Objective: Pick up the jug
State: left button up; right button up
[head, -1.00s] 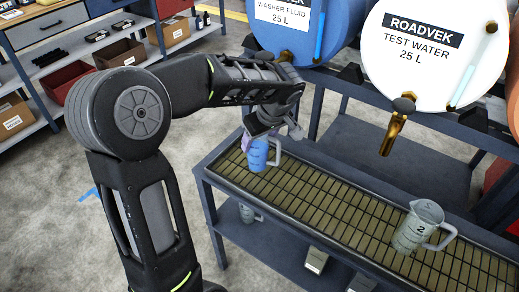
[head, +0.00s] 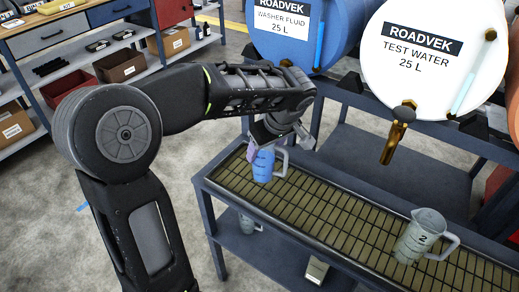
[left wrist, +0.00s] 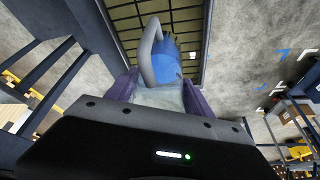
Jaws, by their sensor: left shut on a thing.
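A clear jug with blue liquid (head: 263,166) is at the left end of the trolley's grated top (head: 330,212). It looks upright, with its handle on the right. I cannot tell whether its base touches the grate. My left gripper (head: 258,150) reaches down over it from above. Its purple fingers are shut on the upper part of the jug. In the left wrist view the fingers of my left gripper (left wrist: 160,92) lie on both sides of the jug (left wrist: 168,62), and its grey handle points away. My right gripper is not in view.
A second jug marked 2 (head: 421,236) stands toward the right of the grate. A white test water barrel (head: 430,85) with a brass tap (head: 397,135) and a blue washer fluid barrel (head: 300,45) lie behind. Shelves with boxes are at the back left.

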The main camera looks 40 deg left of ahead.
pick_arm(q)
jog(key=s+d+r, duration=0.2)
jog(key=d+r, duration=0.1)
jog(key=d, duration=0.2)
jog(key=s+d+r+b, duration=0.1)
jog(key=s+d+r, duration=0.1)
jog(key=d, duration=0.3)
jog(key=shift+d+r, duration=0.15)
jog(key=shift+r, duration=0.25)
